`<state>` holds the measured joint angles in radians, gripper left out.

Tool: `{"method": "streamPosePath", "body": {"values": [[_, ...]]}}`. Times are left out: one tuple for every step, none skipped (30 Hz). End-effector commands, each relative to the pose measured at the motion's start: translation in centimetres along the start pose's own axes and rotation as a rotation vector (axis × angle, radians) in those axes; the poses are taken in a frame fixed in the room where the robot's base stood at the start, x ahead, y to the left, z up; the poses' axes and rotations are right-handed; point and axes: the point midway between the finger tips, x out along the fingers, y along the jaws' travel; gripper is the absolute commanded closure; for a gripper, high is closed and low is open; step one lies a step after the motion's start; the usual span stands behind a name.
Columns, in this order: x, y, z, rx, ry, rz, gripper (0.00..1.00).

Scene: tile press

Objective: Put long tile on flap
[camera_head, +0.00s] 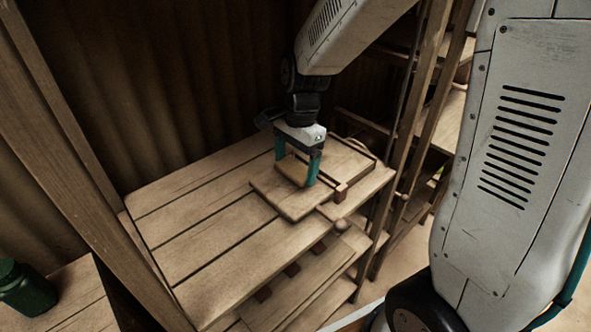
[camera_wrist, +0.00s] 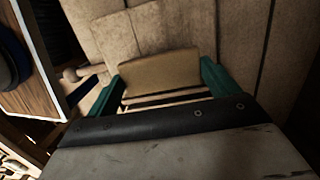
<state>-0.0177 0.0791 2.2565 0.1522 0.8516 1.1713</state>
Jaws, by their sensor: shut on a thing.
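My gripper (camera_head: 298,170) points down over a wooden press board on the table, its teal fingers shut on a long tan tile (camera_head: 292,169). In the wrist view the tile (camera_wrist: 158,68) lies between the two teal fingers of my gripper (camera_wrist: 160,82). The flap looks to be the wooden board (camera_head: 290,207) under and in front of the gripper. The tile is at or just above this board; I cannot tell whether it touches. The fingers partly hide the tile.
The plank table (camera_head: 190,231) is bare on its left side. A wooden frame with a reddish block (camera_head: 341,192) lies right of the gripper. Wooden posts (camera_head: 412,120) stand at right; a green jar (camera_head: 25,287) is at lower left.

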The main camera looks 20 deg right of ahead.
Motion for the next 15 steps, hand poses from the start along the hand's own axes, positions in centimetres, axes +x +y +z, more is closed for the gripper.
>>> {"method": "streamPosePath", "body": {"values": [[0.9, 0.1, -0.1, 0.001, -0.001, 0.004, 0.42], [1.4, 0.1, -0.2, 0.001, -0.001, 0.004, 0.42], [1.9, 0.1, -0.2, 0.001, -0.001, 0.002, 0.42], [2.2, 0.1, -0.3, 0.001, -0.001, 0.002, 0.42], [2.4, 0.1, -0.3, 0.0, -0.001, 0.002, 0.42], [2.5, 0.1, -0.3, 0.0, 0.0, 0.001, 0.42], [2.4, 0.1, -0.3, 0.0, 0.0, 0.0, 0.42], [2.4, 0.0, -0.3, 0.0, 0.0, -0.001, 0.42], [2.4, 0.1, -0.3, 0.0, 0.0, -0.001, 0.42], [2.4, 0.1, -0.3, 0.0, 0.0, -0.001, 0.42], [2.4, 0.1, -0.3, 0.0, 0.0, -0.001, 0.42], [2.4, 0.1, -0.3, 0.0, 0.0, 0.0, 0.42], [2.5, 0.1, -0.3, 0.0, 0.0, 0.0, 0.42], [2.6, 0.1, -0.3, 0.0, 0.0, 0.0, 0.42], [2.7, 0.1, -0.4, 0.0, 0.0, 0.0, 0.42]]}}
